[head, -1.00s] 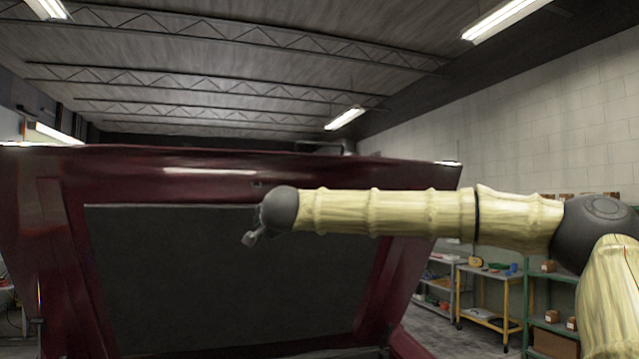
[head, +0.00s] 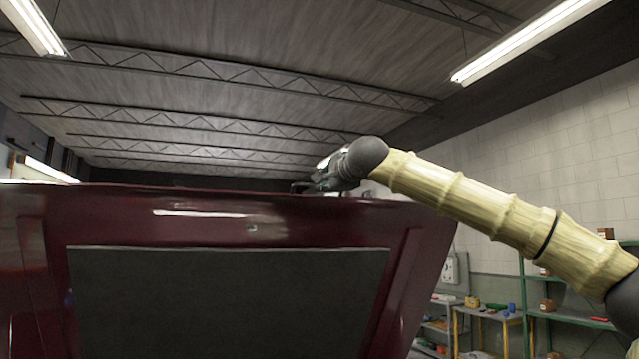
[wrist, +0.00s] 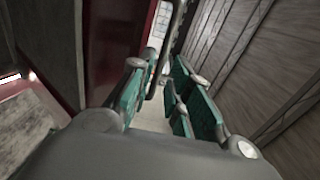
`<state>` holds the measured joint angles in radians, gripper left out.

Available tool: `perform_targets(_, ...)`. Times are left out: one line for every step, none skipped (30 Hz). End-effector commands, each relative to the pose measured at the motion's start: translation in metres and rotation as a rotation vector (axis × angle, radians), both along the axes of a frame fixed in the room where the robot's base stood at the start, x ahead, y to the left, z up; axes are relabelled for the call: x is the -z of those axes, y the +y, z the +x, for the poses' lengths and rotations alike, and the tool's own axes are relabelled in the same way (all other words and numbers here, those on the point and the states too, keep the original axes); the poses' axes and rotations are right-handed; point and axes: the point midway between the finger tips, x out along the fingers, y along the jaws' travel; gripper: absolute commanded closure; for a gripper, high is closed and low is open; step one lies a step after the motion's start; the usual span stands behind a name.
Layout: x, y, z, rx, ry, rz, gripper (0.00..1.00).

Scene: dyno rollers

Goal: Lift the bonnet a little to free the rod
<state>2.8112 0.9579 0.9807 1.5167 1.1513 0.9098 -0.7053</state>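The bonnet (head: 330,215) is dark red and stands raised, with a dark grey panel on its underside, filling the lower left of the head view. It also shows as a red edge with a dark face in the wrist view (wrist: 78,60). My gripper (head: 308,187) is at the bonnet's upper edge, right of its middle. In the wrist view my gripper (wrist: 165,90) has its teal-padded fingers apart, with nothing clearly held between them. The bonnet lies left of the fingers there; I cannot tell whether they touch it. I cannot make out the rod.
Green shelving (head: 570,318) and a yellow-legged bench (head: 480,315) with small items stand at the right, by a pale block wall (head: 560,150). Ceiling trusses and lamps (head: 530,40) are overhead. The space above the bonnet looks clear.

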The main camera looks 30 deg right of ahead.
Motion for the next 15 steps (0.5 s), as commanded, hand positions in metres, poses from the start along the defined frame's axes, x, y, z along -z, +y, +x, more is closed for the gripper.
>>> perform_targets(-0.003, -0.001, 0.009, 0.0, 0.002, 0.0, 0.81)
perform_targets(-0.002, -0.002, 0.013, 0.0, 0.002, 0.0, 0.81)
perform_targets(-0.001, -0.003, 0.019, 0.0, 0.003, 0.0, 0.81)
perform_targets(-0.001, -0.004, 0.023, 0.0, 0.002, 0.0, 0.81)
perform_targets(-0.002, -0.005, 0.026, -0.001, 0.001, 0.0, 0.81)
perform_targets(-0.001, -0.006, 0.031, -0.001, 0.001, 0.0, 0.81)
perform_targets(-0.001, -0.007, 0.035, -0.001, 0.001, 0.0, 0.81)
perform_targets(0.0, -0.007, 0.038, -0.001, 0.001, 0.0, 0.81)
perform_targets(0.0, -0.008, 0.041, -0.002, 0.001, 0.001, 0.81)
perform_targets(0.0, -0.008, 0.044, -0.002, 0.001, 0.001, 0.81)
perform_targets(0.0, -0.009, 0.046, -0.002, 0.001, 0.001, 0.81)
perform_targets(0.001, -0.009, 0.049, -0.003, 0.0, 0.001, 0.81)
perform_targets(0.001, -0.01, 0.05, -0.003, 0.0, 0.001, 0.81)
perform_targets(0.001, -0.01, 0.052, -0.003, 0.0, 0.001, 0.81)
perform_targets(0.001, -0.01, 0.053, -0.003, 0.0, 0.001, 0.81)
